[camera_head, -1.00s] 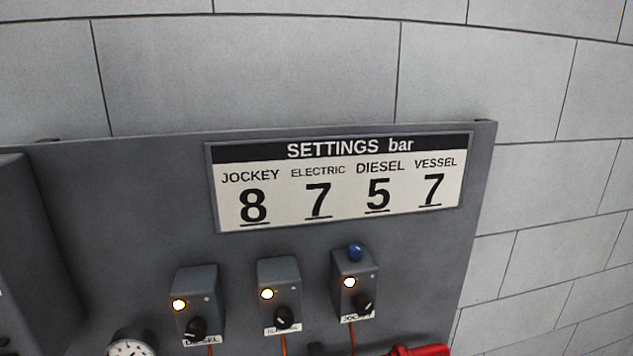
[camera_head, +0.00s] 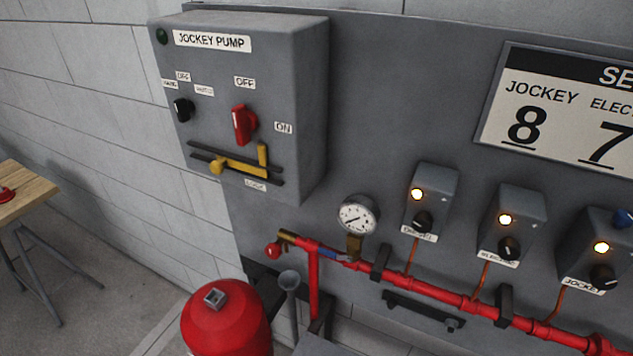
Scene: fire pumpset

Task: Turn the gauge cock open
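The round white pressure gauge (camera_head: 357,214) is mounted on the grey panel, left of the switch boxes. A brass fitting (camera_head: 354,244) sits directly under it, joining it to the red pipe. A small blue lever (camera_head: 340,256) shows beside the base of this fitting and looks roughly in line with the pipe. It is small, and I cannot tell for sure whether it is the gauge cock's handle or how the cock is set. Neither of my grippers shows in the head view.
The grey jockey pump box (camera_head: 262,105), with a red knob (camera_head: 244,124), juts out at upper left. A red vessel (camera_head: 226,322) and grey funnel (camera_head: 289,282) stand below the pipe (camera_head: 432,289). Lit switch boxes (camera_head: 515,216) line the right. A wooden table (camera_head: 22,190) is far left.

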